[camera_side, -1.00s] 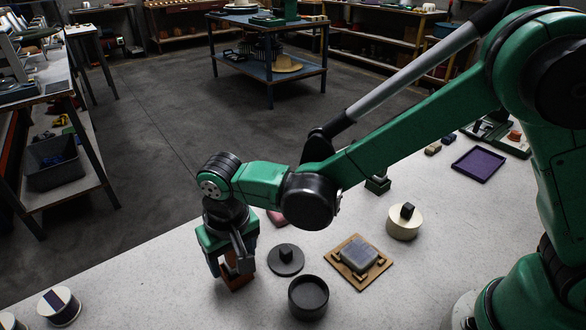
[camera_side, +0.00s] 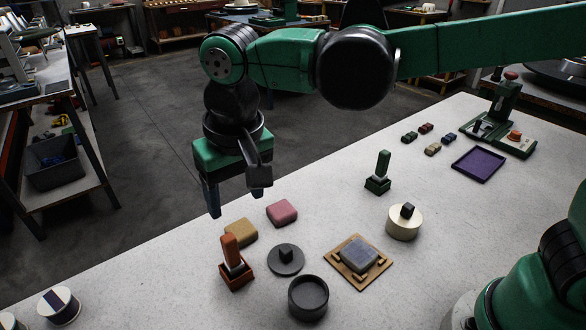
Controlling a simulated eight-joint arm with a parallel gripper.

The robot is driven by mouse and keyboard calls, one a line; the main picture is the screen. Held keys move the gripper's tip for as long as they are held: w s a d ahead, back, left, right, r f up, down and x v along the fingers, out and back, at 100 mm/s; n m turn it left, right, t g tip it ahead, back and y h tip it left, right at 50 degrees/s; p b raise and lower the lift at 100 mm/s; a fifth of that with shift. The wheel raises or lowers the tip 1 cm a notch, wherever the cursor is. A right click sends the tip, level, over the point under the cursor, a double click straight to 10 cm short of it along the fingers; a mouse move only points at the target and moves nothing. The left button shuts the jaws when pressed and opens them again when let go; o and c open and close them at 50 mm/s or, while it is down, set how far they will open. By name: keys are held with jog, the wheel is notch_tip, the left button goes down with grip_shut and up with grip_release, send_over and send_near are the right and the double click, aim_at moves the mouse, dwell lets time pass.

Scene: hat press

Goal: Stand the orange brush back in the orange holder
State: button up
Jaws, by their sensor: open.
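The orange brush (camera_side: 231,250) stands upright in the orange holder (camera_side: 236,276) on the left part of the white table. Its handle points up and its lower end is hidden inside the holder. My gripper (camera_side: 238,202) is open and empty, with its fingers pointing down. It hangs in the air above and behind the brush, clear of it.
A tan block (camera_side: 241,232) and a pink block (camera_side: 282,212) lie behind the brush. A dark lid (camera_side: 286,260) and a dark round pot (camera_side: 308,298) stand to its right. A wooden tray (camera_side: 380,279) with a grey block, a cream lidded pot (camera_side: 404,222) and a green brush (camera_side: 383,165) are farther right.

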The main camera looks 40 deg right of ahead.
jog(key=s+d+t, duration=0.2)
jog(key=d, duration=0.7)
jog(key=s+d+f+t, duration=0.1)
jog(key=s+d+t, duration=0.2)
jog(key=d, duration=0.7)
jog(key=shift+f, duration=0.3)
